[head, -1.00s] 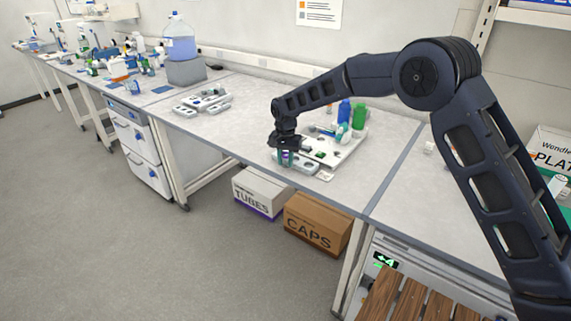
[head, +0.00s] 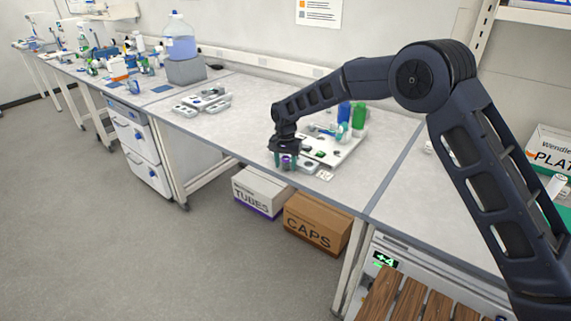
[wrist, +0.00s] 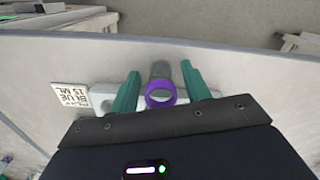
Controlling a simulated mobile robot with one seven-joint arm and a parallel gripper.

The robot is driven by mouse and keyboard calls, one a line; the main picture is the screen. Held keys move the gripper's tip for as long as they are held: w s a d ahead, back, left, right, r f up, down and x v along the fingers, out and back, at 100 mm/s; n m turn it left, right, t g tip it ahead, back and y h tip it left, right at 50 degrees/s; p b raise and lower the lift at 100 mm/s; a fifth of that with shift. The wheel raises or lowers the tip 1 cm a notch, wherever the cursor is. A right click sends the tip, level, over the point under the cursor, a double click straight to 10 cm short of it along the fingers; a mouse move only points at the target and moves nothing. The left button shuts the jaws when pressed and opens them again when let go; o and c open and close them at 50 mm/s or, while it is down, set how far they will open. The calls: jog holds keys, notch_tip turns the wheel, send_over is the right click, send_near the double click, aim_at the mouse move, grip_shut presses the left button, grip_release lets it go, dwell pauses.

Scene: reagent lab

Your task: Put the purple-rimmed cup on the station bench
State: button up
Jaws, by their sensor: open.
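The purple-rimmed cup (wrist: 160,94) shows between my gripper's two green fingers in the wrist view, with a gap on each side. It also shows in the head view (head: 286,162), at the front edge of the bench. My gripper (wrist: 162,90) is open around the cup; in the head view it points down at the bench (head: 240,118). The cup stands at a light grey holder (wrist: 195,97); its base is hidden.
A white tray (head: 340,155) with a blue and a green bottle (head: 359,116) is just behind my gripper. Another grey rack (head: 203,101) lies to the left, with bare bench between. Boxes (head: 318,222) stand under the bench.

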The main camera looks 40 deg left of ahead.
aim_at(285, 170)
notch_tip(285, 170, up, 12)
dwell(0.5)
